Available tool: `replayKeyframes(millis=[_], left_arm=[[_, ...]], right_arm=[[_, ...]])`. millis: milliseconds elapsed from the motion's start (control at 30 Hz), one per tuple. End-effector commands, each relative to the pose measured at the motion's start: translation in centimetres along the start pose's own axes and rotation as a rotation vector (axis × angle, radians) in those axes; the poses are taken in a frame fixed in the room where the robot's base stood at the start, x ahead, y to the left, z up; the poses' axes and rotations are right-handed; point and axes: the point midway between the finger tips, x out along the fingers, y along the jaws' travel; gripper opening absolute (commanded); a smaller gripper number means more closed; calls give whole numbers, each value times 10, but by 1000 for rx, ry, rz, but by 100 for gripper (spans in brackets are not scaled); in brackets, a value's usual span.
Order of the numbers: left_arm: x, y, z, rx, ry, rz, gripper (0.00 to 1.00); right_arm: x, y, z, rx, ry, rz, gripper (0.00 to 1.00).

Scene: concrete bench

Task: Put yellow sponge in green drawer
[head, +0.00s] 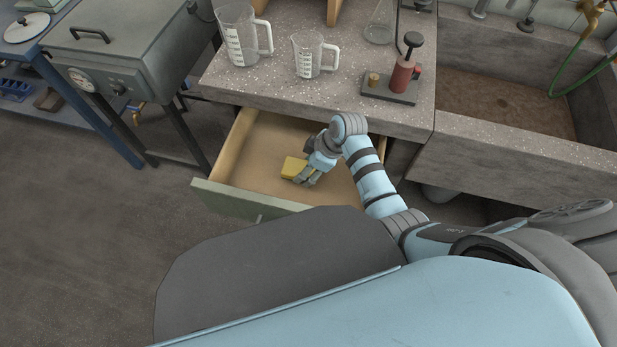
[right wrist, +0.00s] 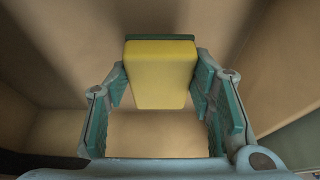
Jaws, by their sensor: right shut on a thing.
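The yellow sponge (head: 294,167) is in the head view, inside the outline of the pulled-out green drawer (head: 237,201). The drawer has a wooden interior and a green front, and it stands open under the bench. My right gripper (head: 303,178) is over the drawer and shut on the sponge. In the right wrist view the sponge (right wrist: 160,75) sits between the two fingers of the right gripper (right wrist: 162,90), with the drawer's interior behind it. I cannot tell whether the sponge touches the drawer floor. My left gripper is not in view.
The speckled bench top (head: 275,92) above the drawer holds two measuring jugs (head: 308,55) and a red device on a dark base (head: 404,77). A sink (head: 500,105) is at the right. A grey metal box (head: 120,50) stands at the left. The rest of the drawer looks empty.

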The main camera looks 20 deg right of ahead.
Motion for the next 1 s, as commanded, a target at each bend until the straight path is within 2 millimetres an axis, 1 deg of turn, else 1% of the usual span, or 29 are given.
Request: replayKeyframes(millis=[100,200,433,533,567,600,667,700,1000], left_arm=[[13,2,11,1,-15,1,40],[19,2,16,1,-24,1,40],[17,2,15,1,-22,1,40],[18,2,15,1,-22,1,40],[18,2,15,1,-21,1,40],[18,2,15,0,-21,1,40],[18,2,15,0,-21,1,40],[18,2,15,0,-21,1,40],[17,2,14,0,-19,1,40]], right_arm=[[25,-1,10,1,-2,-3,19],[38,-1,16,1,-1,-2,19],[37,-1,16,1,-1,0,19],[40,-1,17,1,-1,-1,19],[40,-1,17,1,-1,-1,50],[40,-1,17,1,-1,-1,57],[39,-1,17,1,-1,-1,66],[39,-1,17,1,-1,-1,69],[38,-1,16,1,-1,-1,69]])
